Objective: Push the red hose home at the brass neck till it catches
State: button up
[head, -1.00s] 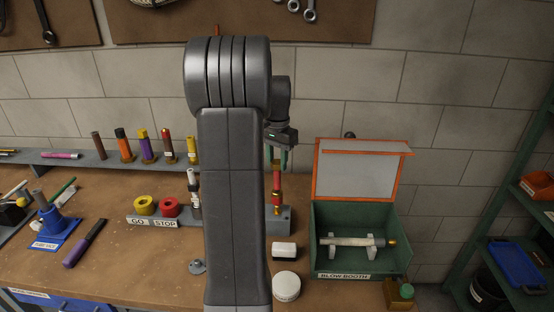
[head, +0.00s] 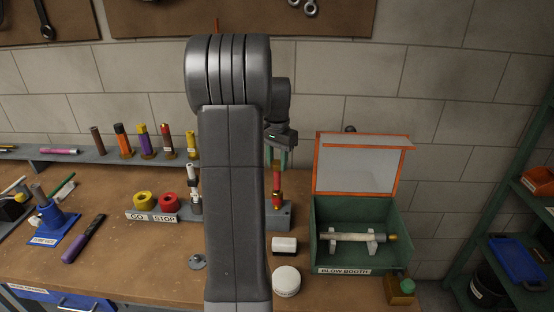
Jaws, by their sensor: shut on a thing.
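The brass neck (head: 277,199) is directly below the hose, on the grey block (head: 288,217). The hose's lower end meets the neck or is very close to it. At this size I cannot tell how deep it sits or whether any catch is engaged. My arm hides the left part of the block.
The green blow booth (head: 360,260) with its raised orange-edged lid (head: 362,170) stands close on the right. A white block (head: 284,245) and a round white tub (head: 286,281) are in front.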

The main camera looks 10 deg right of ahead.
jog(key=shift+f+b, duration=0.5)
jog(key=shift+f, duration=0.5)
jog(key=o, duration=1.2)
jog(key=shift+c, duration=0.2)
jog(key=shift+r, duration=0.1)
notch_tip(320, 180, up, 5)
jog(key=p, duration=0.4)
notch_tip(320, 180, up, 14)
jog(key=b, duration=0.1)
jog(key=shift+f, duration=0.25)
